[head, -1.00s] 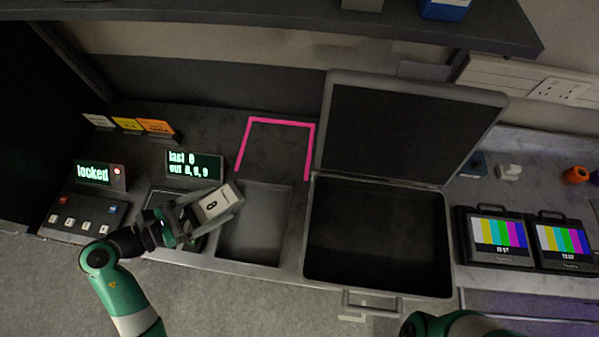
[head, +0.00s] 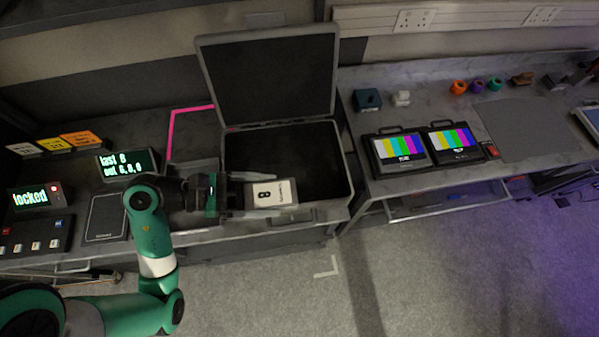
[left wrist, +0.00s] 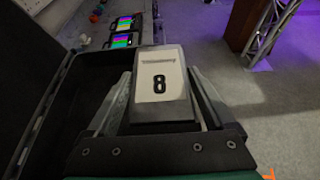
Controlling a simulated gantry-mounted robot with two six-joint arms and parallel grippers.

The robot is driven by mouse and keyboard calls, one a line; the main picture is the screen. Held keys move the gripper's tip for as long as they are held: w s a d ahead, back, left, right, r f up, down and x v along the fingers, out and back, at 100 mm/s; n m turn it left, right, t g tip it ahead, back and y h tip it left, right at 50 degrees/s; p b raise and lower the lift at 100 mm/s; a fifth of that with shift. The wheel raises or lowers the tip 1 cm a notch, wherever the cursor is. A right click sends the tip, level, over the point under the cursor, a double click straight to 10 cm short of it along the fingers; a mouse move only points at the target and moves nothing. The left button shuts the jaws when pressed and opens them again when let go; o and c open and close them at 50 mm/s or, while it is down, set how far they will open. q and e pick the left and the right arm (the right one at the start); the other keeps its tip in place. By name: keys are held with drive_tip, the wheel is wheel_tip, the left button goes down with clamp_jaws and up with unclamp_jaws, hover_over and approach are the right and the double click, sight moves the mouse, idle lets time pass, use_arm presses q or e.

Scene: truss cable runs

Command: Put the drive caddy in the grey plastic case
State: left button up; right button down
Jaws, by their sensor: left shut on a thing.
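My right gripper is not in view.
A pink outline (head: 172,130) lies left of the case, partly hidden. A "locked" panel (head: 32,198) and a small display (head: 126,163) stand further left. Right of the case are two colour-bar monitors (head: 402,150) on another bench. Grey floor lies in front.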

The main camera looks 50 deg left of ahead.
use_arm(q)
drive_tip(key=w+a+f+b, duration=0.1)
drive_tip(key=w+f, duration=0.3)
drive_tip(key=w, duration=0.5)
drive_tip(key=b, duration=0.2)
hover_over(302, 178)
drive_tip(key=s, duration=0.1)
drive_tip(key=f, duration=0.4)
drive_tip(key=shift+d+f, duration=0.2)
drive_tip(key=shift+f, duration=0.2)
drive_tip(key=shift+w+f, duration=0.15)
drive_tip(key=shift+w, duration=0.15)
drive_tip(key=shift+w+f, duration=0.15)
drive_tip(key=shift+f, duration=0.1)
drive_tip(key=shift+a+f, duration=0.1)
drive_tip(key=shift+f, duration=1.45)
drive_tip(key=shift+f+b, duration=0.1)
drive_tip(key=shift+b, duration=0.2)
drive_tip(key=shift+f, duration=0.15)
drive_tip(key=o, duration=1.5)
